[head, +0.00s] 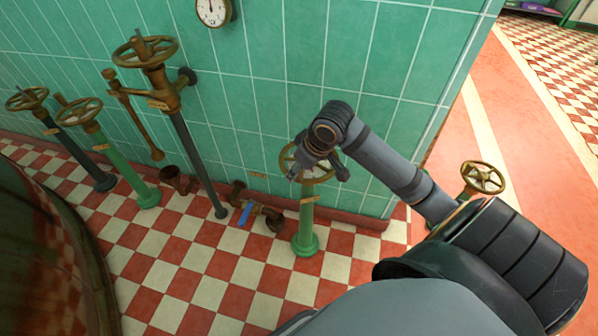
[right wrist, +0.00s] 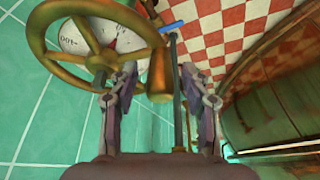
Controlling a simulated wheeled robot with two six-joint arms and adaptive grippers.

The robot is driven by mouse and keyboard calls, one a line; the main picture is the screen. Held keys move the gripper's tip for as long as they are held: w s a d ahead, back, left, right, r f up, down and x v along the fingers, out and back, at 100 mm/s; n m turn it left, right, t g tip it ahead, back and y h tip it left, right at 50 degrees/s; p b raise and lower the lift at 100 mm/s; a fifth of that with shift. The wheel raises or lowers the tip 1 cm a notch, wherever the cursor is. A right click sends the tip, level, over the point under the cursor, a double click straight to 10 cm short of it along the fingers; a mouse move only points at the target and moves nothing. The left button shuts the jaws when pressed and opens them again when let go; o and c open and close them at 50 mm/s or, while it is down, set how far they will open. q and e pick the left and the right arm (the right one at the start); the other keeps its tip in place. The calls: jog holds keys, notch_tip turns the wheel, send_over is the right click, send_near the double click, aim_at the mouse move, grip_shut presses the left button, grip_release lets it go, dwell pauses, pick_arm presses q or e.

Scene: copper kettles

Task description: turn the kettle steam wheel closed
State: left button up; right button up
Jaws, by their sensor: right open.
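A brass handwheel (head: 284,160) on a green floor post (head: 306,222) stands near the tiled wall in the head view, partly hidden by my right arm. My right gripper (head: 325,165) is at this wheel, seen from behind. In the right wrist view a brass handwheel (right wrist: 40,50) fills the upper left, with a pale dial (right wrist: 72,38) behind its spokes. The open fingers of my right gripper (right wrist: 160,72) are spread, the left one close to the wheel's lower right rim. Contact cannot be told. My left gripper is out of view.
Several other handwheels stand along the wall at left, including a tall one (head: 145,50). Another brass wheel (head: 482,177) is at right. A wall gauge (head: 213,10) hangs above. Low pipe fittings with a blue lever (head: 245,214) lie near the wall. Checkered floor (head: 200,262) is clear in front.

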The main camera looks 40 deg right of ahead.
jog(key=shift+w+f, duration=0.1)
jog(key=shift+f, duration=0.1)
grip_shut()
dwell(0.3)
